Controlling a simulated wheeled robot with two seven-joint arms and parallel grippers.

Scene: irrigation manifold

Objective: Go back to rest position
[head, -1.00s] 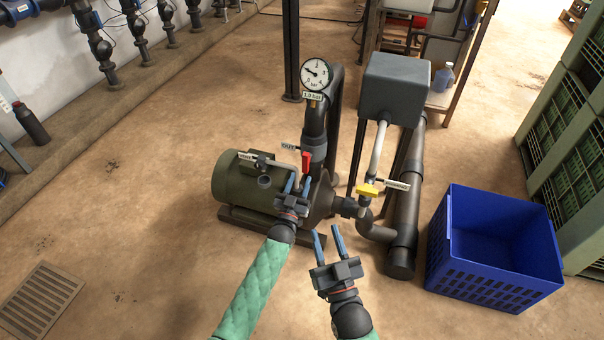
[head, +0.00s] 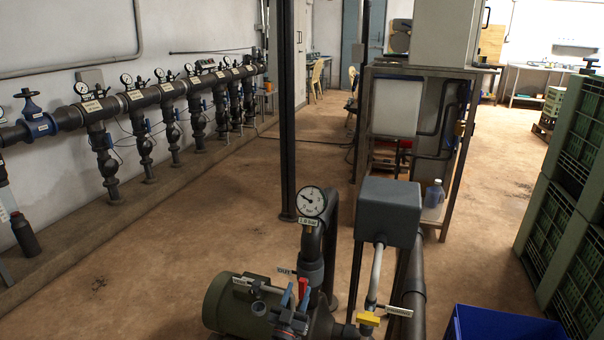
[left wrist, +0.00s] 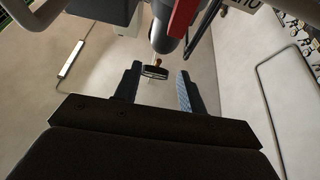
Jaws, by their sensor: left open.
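My left gripper (head: 294,296) is at the bottom of the head view, in front of the green pump (head: 228,302). Its two blue fingers stand apart with nothing between them. The red lever (head: 303,286) on the outlet pipe shows right behind the fingertips; I cannot tell the exact gap. In the left wrist view the open fingers (left wrist: 158,88) point at pipework, and a red part (left wrist: 182,18) shows beyond them at the top. My right gripper is not in the head view.
The pressure gauge (head: 311,202) and grey box (head: 389,210) rise close behind the pump. A yellow valve handle (head: 368,319) is to the right. A blue crate (head: 500,324) stands at lower right, below stacked green crates (head: 568,190).

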